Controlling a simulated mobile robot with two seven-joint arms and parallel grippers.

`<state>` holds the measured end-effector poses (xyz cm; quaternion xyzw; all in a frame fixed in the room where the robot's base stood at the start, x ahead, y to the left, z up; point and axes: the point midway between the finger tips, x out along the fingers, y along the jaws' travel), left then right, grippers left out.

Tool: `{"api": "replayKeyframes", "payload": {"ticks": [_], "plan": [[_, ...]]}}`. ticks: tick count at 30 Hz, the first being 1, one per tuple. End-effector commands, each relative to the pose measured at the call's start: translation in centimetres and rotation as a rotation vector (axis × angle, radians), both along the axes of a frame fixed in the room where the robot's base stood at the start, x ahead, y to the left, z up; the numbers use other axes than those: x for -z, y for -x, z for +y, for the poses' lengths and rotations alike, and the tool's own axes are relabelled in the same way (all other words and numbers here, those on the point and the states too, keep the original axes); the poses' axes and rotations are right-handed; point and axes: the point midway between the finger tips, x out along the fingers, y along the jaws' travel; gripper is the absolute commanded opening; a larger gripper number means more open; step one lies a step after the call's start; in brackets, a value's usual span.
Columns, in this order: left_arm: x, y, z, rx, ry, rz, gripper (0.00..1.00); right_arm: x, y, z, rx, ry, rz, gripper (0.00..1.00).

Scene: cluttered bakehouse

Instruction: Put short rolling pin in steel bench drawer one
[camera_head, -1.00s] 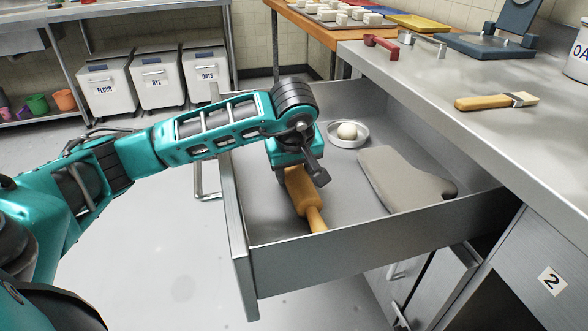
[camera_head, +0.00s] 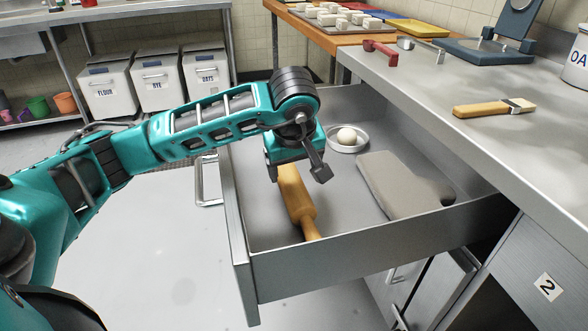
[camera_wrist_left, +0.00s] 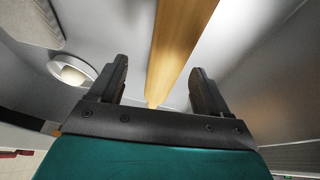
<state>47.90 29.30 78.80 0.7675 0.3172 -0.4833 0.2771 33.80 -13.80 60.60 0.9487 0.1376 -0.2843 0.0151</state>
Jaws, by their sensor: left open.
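The short rolling pin (camera_head: 297,200), wooden, lies in the open steel drawer (camera_head: 345,262) near its front panel; its far end is hidden behind my gripper in the head view. My left gripper (camera_head: 298,173) is just above the pin's far part, pointing down. In the left wrist view the jaws (camera_wrist_left: 158,85) stand open, with the rolling pin (camera_wrist_left: 178,45) running between them and clear space on both sides. My right gripper is not in view.
The drawer also holds a small round dish (camera_head: 346,146) with a pale ball in it and a grey-beige flat item (camera_head: 402,185). The steel bench top (camera_head: 450,135) beside it carries a brush (camera_head: 494,107) and a red scoop (camera_head: 381,52). Bins (camera_head: 157,80) stand behind.

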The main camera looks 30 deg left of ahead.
Motion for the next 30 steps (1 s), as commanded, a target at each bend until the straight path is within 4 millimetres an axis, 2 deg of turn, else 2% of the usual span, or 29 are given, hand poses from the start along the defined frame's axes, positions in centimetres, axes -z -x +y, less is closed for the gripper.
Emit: {"api": "replayKeyframes", "payload": {"ticks": [1,6,12,17,30], "plan": [[-1.6,0.3,-0.3,0.002,0.0,-0.005,0.77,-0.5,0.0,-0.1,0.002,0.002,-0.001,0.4],[-4.8,1.5,-1.1,0.002,0.0,-0.003,0.77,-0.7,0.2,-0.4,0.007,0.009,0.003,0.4],[-7.2,2.5,-1.7,0.001,0.0,-0.003,0.77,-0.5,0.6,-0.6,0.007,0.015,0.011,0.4],[-7.8,2.8,-1.8,0.0,0.0,0.0,0.77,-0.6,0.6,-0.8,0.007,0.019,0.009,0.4],[-7.7,2.8,-1.8,0.0,0.0,0.0,0.77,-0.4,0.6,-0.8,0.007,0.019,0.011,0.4]]}}
